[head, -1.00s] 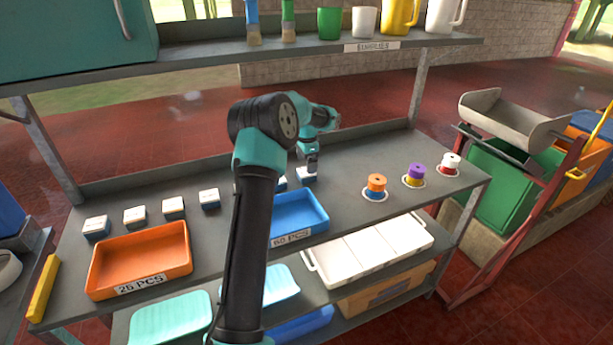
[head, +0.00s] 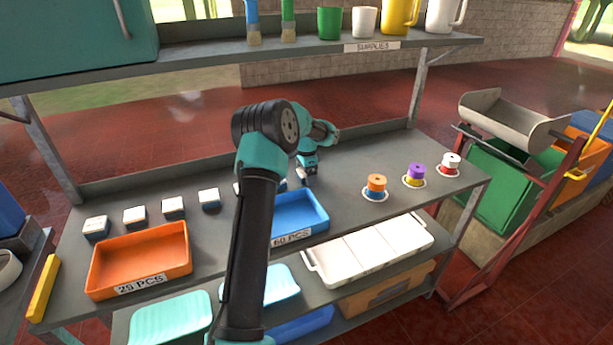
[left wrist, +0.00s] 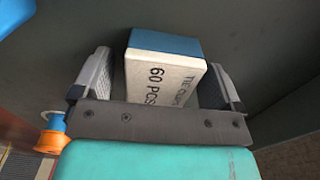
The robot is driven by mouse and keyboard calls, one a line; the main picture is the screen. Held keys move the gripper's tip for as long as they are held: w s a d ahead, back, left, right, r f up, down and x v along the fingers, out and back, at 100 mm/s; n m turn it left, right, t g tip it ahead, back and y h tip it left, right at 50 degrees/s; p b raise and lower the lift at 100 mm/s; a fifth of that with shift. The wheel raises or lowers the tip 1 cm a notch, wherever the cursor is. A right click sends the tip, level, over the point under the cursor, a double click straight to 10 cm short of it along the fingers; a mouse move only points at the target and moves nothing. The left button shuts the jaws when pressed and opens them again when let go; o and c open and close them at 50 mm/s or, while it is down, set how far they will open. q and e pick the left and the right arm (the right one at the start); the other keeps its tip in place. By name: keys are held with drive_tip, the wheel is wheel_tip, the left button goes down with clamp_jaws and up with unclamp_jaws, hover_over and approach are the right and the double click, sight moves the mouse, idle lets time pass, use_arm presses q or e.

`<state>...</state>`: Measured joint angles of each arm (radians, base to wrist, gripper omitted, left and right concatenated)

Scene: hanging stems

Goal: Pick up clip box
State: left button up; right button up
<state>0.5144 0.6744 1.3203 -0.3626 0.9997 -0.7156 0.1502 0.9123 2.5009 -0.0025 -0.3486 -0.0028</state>
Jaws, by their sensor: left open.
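The clip box (left wrist: 165,73) has a white top and a blue side, with "60 PCS" and partly hidden lettering on the top. In the left wrist view it sits slightly turned between the two fingers of my left gripper (left wrist: 160,68), which is open around it. A small gap shows beside the box. In the head view my left gripper (head: 307,172) is low over the back of the grey bench and mostly covers this box. My right gripper is not in view.
Several similar boxes (head: 134,216) stand in a row to the left. An orange tray (head: 140,262) and a blue tray (head: 300,215) lie in front. Stacked spools (head: 376,187) stand at right on the bench (head: 340,190). A supplies shelf (head: 300,52) runs above.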

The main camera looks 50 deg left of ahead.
use_arm(q)
drive_tip(key=shift+c, duration=0.4)
drive_tip(key=c, duration=0.9)
wheel_tip(320, 180, up, 10)
drive_tip(key=shift+r, duration=0.1)
idle(0.5)
